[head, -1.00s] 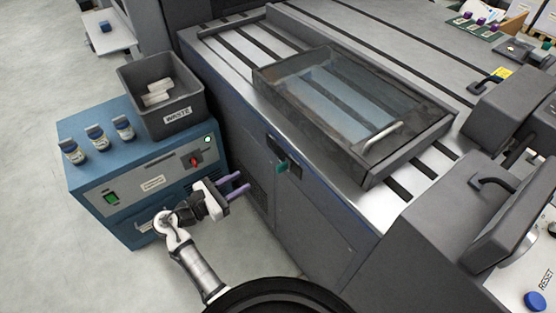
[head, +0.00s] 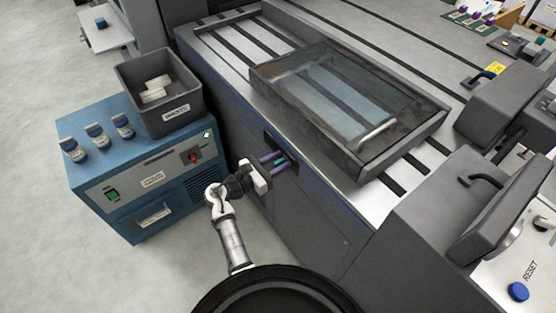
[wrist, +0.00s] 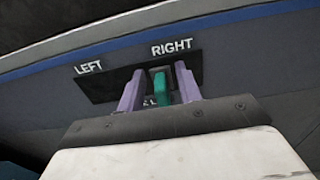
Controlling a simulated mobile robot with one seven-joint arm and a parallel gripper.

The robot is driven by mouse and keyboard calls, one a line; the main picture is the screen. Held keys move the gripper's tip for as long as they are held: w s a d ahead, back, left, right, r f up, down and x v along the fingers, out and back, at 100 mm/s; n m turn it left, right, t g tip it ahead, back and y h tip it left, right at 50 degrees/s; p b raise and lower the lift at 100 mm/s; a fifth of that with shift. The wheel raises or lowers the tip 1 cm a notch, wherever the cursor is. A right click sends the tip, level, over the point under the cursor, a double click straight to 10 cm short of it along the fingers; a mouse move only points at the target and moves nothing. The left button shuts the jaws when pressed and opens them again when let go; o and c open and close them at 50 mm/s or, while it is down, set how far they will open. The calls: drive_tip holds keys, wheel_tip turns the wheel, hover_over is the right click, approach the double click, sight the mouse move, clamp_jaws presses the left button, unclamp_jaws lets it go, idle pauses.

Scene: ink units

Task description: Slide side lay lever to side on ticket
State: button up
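The side lay lever is a small teal handle (wrist: 161,88) in a dark plate (wrist: 97,84) marked LEFT and RIGHT on the machine's side wall. In the wrist view it stands toward the RIGHT end of the plate. My gripper (wrist: 158,70) is open, with its two purple fingers on either side of the lever. In the head view my gripper (head: 277,161) reaches the plate. A small yellow tag (head: 495,67) lies at the right; its text is unreadable.
A clear-lidded tray (head: 345,95) lies on the machine's top above the lever. A blue cabinet (head: 125,195) with a grey bin (head: 163,100) and several small jars stands at the left. Bare floor (head: 35,240) lies at the front left.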

sight(273, 141)
drive_tip(key=shift+d, duration=0.1)
clamp_jaws()
drive_tip(key=shift+w, duration=0.1)
drive_tip(key=w+a, duration=0.2)
drive_tip(key=w, duration=0.1)
drive_tip(key=w+a+b, duration=0.1)
drive_tip(key=w, duration=0.1)
drive_tip(key=shift+a+f, duration=0.15)
drive_tip(key=shift+a, duration=0.25)
drive_tip(key=shift+w+a, duration=0.35)
drive_tip(key=shift+w, duration=0.1)
unclamp_jaws()
drive_tip(key=shift+a, duration=0.1)
